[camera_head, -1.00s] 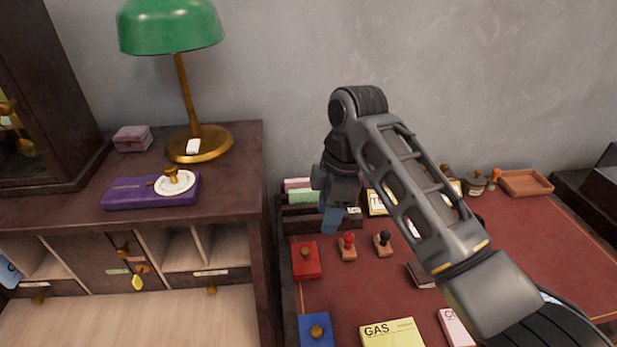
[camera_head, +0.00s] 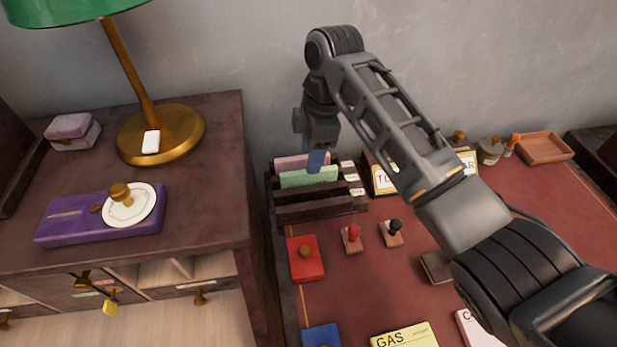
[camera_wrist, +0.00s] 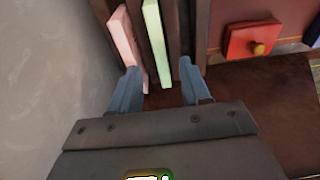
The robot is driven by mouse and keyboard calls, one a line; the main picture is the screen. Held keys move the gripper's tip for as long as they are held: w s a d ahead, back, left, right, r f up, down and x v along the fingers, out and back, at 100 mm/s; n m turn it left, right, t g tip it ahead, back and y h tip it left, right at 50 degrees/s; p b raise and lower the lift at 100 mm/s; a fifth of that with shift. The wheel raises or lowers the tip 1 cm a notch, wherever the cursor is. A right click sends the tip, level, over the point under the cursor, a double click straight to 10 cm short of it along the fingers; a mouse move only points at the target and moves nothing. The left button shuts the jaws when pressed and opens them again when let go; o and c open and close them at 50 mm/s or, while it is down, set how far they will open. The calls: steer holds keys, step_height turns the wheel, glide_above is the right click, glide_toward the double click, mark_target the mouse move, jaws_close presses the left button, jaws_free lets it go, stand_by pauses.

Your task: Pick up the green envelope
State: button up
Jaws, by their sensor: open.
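The green envelope (camera_head: 309,177) stands upright in a slot of the dark wooden rack (camera_head: 322,214), in front of a pink envelope (camera_head: 301,161). My gripper (camera_head: 314,160) is open above the rack, and its blue finger covers part of the envelopes in the head view. In the wrist view, the green envelope (camera_wrist: 155,40) lies between the lines of my two blue fingers (camera_wrist: 160,82). The pink envelope (camera_wrist: 126,48) is to its left, near the left finger. I cannot tell whether the fingers touch anything.
A grey wall (camera_head: 265,60) rises close behind the rack. A red box (camera_head: 306,260) and two stamps (camera_head: 352,238) stand in front of it on the desk. A taller cabinet (camera_head: 222,215) with a lamp (camera_head: 160,135) is on the left.

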mark_target(309, 182)
step_height(309, 182, down, 4)
steer(key=shift+s+a+f, duration=0.1)
steer(key=shift+a, duration=0.05)
steer(key=shift+c, duration=0.2)
jaws_close()
